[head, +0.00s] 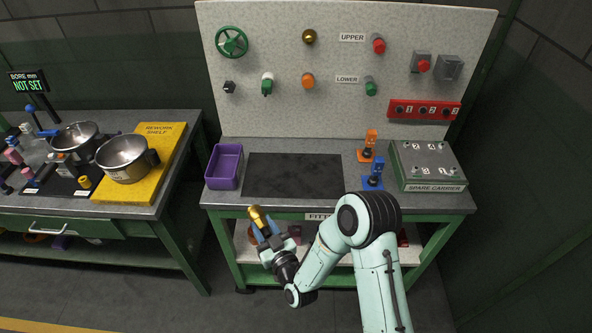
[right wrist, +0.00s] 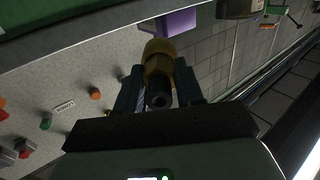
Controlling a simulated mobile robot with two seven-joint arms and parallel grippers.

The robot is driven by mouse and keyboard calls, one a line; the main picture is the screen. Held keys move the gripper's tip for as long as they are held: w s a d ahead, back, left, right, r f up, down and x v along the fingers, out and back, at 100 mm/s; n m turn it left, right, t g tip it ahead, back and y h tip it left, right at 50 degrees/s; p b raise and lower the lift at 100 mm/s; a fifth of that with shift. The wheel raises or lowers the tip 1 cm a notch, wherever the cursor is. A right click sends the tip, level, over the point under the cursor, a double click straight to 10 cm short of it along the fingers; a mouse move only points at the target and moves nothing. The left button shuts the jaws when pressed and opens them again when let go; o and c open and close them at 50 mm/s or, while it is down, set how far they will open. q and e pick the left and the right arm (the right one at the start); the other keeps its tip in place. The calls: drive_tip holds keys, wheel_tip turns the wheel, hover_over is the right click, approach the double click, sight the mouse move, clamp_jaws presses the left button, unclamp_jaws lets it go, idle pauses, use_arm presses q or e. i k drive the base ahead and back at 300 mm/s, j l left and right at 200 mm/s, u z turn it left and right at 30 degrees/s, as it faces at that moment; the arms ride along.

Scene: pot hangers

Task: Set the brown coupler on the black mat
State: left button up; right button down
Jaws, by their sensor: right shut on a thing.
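The brown coupler (head: 257,216) looks golden brown and is held in my right gripper (head: 264,228), in front of the fitting bench's front edge. In the right wrist view, the coupler (right wrist: 158,62) sits between the two dark fingers of my right gripper (right wrist: 158,85), which are shut on it. Its dark bore end faces the camera. The black mat (head: 293,175) lies flat on the bench top in the head view, bare, beyond and to the right of the gripper. My left gripper is not in view.
A purple bin (head: 224,167) stands left of the mat. Orange (head: 369,147) and blue (head: 374,174) stands and a green spare carrier box (head: 428,166) are to its right. An upright panel (head: 345,70) with knobs rises behind. A side bench with pots (head: 124,158) is at left.

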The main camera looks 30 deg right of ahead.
sight(265, 173)
drive_tip(key=k+l+u, duration=0.2)
drive_tip(key=l, duration=0.25)
drive_tip(key=l+u, duration=0.2)
drive_tip(key=l, duration=0.25)
drive_tip(key=k+l+u, duration=0.2)
drive_tip(key=l, duration=0.2)
drive_tip(key=i, duration=0.05)
